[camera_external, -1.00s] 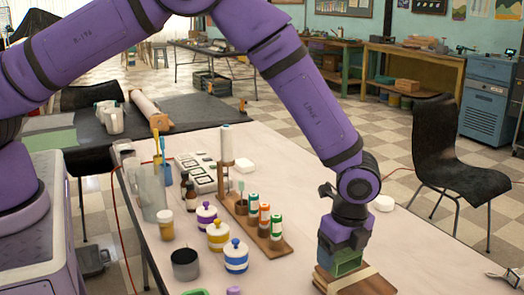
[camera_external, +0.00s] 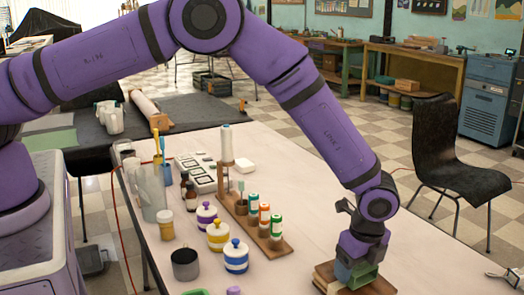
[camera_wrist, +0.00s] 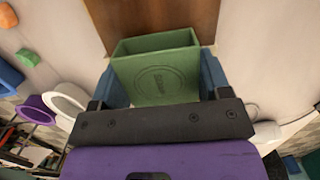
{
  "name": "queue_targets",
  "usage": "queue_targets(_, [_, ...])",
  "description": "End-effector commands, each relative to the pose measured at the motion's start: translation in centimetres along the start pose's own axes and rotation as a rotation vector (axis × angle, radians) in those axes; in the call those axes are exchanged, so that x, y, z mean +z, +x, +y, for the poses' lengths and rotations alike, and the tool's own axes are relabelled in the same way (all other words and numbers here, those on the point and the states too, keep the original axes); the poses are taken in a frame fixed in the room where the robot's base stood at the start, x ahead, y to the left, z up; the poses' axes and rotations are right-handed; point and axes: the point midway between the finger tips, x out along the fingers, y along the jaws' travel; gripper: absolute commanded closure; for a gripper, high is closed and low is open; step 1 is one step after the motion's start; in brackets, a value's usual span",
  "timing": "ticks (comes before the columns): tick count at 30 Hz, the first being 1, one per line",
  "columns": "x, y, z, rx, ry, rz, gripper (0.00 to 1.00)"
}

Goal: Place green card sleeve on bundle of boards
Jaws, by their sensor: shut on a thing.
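The green card sleeve (camera_wrist: 157,75) is an open-topped box with a round stamped mark. It sits between the blue fingertips of my gripper (camera_wrist: 160,84), which is shut on it. In the external view my gripper (camera_external: 356,271) holds the sleeve (camera_external: 364,278) at the bundle of boards, with the sleeve tilted. The bundle of boards (camera_external: 325,283) is a brown stack at the table's front right, partly hidden by the gripper and sleeve. Its brown face (camera_wrist: 150,18) shows beyond the sleeve in the wrist view. I cannot tell whether the sleeve touches the boards.
A wooden rack (camera_external: 270,236) with several small bottles stands left of the boards. Striped lidded jars (camera_external: 235,256) and a dark cup (camera_external: 185,264) are farther left. The table is clear between the rack and the boards. A black chair (camera_external: 455,150) stands beyond the right edge.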

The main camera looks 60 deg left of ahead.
Motion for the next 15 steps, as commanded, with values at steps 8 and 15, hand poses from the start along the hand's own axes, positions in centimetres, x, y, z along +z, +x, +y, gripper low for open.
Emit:
queue_targets(8, [-0.03, 0.22, 0.01, 0.000, 0.000, 0.000, 0.04])
queue_targets(15, [-0.02, 0.09, 0.01, 0.000, 0.000, 0.000, 0.04])
